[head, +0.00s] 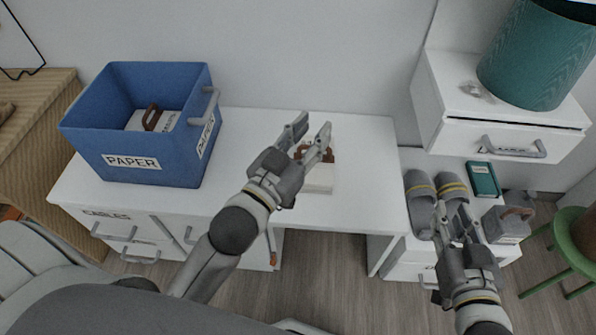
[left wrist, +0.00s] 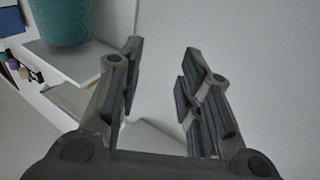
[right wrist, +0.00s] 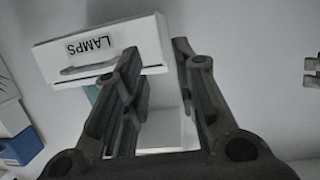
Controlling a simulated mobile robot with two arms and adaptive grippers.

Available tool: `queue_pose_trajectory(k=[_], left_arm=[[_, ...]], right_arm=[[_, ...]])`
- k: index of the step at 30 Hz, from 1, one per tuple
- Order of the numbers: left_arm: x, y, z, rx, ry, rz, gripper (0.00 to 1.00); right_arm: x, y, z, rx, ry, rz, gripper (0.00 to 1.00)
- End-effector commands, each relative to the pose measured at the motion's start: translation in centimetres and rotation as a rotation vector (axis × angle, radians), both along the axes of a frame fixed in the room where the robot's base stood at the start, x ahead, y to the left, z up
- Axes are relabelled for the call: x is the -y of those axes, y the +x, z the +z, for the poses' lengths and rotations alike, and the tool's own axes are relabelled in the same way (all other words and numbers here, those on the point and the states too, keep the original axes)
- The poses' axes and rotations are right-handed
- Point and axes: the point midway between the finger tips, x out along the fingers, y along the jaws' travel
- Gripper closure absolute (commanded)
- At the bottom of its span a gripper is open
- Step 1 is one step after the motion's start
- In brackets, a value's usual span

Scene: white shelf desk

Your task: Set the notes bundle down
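A pale bundle with a brown handle (head: 320,177) rests on the white desk, partly hidden behind my left gripper; I take it to be the notes bundle, though no label on it is readable. My left gripper (head: 308,132) is open and appears just above and in front of its handle in the head view. In the left wrist view the left fingers (left wrist: 158,75) are apart with nothing between them. My right gripper (head: 450,214) is open and empty, above the lower unit at the right; its spread fingers (right wrist: 155,70) also show in the right wrist view.
A blue PAPER box (head: 131,163) on the desk's left holds another brown-handled bundle (head: 146,119). Slippers (head: 418,190), a teal book (head: 482,179) and a grey brown-handled item (head: 507,224) lie right. A teal bin (head: 535,60) stands above. Desk surface (head: 250,130) is clear between.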

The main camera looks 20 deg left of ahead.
Motion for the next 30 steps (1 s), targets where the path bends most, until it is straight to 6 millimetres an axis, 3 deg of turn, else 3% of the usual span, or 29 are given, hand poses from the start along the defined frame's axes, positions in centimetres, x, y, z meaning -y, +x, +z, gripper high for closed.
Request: queue_pose_trajectory(k=[3,6,24,27,30], left_arm=[[-0.6,-2.7,-4.0,-0.192,0.034,0.017,0.67],[-0.6,-4.2,-5.7,-0.282,0.06,0.005,0.67],[-0.5,-4.9,-6.6,-0.322,0.076,-0.007,0.67],[-0.7,-5.2,-7.6,-0.364,0.086,-0.003,0.67],[-1.3,-6.3,-10.1,-0.482,0.113,0.005,0.67]], right_arm=[[0.0,0.0,0.0,0.0,0.0,0.0,0.73],[0.0,0.0,0.0,0.0,0.0,0.0,0.73],[0.0,0.0,-0.1,-0.003,0.0,0.001,0.73],[0.2,-0.4,-1.0,-0.047,-0.011,-0.001,0.73],[0.7,-1.4,-3.6,-0.162,-0.039,-0.009,0.73]])
